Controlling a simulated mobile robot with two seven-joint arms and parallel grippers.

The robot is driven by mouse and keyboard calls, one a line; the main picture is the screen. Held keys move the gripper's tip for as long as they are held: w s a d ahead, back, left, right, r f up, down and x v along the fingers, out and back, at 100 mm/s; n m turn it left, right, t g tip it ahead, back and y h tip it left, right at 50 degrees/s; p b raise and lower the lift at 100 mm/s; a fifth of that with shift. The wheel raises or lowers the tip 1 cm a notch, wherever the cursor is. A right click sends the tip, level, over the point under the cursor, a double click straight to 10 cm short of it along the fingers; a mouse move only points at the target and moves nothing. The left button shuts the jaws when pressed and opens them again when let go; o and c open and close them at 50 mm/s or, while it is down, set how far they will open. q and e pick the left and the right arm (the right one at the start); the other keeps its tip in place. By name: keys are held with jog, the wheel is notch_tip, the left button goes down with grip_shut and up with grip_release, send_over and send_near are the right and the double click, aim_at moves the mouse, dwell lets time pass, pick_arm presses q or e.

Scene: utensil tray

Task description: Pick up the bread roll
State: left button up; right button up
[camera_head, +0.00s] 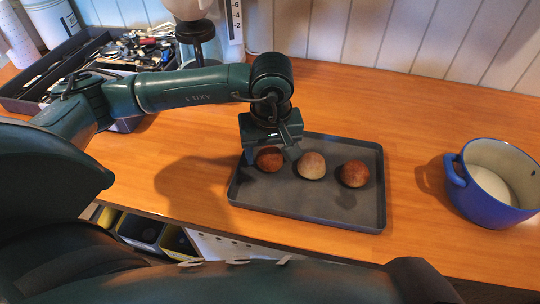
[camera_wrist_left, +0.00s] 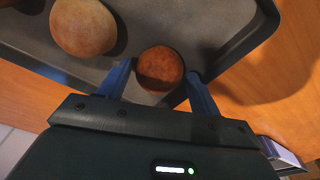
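The left roll (camera_head: 270,160) is reddish brown, the middle roll (camera_head: 311,165) is paler, and the right roll (camera_head: 354,174) is reddish brown. My left gripper (camera_head: 271,153) points down over the left roll. In the left wrist view the gripper (camera_wrist_left: 159,73) is open, with one blue finger on each side of the brown roll (camera_wrist_left: 161,69). Contact with the roll cannot be told. The pale roll (camera_wrist_left: 84,26) lies outside the fingers. My right gripper is not in view.
A blue pot (camera_head: 489,204) stands on the wooden counter to the right of the tray. A dark utensil tray (camera_head: 22,104) full of cutlery is at the back left. The counter between tray and pot is clear.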

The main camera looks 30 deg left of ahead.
aim_at(271, 151)
pick_arm(q)
jog(key=c, duration=0.7)
notch_tip(271, 151, up, 10)
jog(key=shift+f+b, duration=0.1)
jog(key=shift+b, duration=0.5)
jog(key=shift+w, duration=0.1)
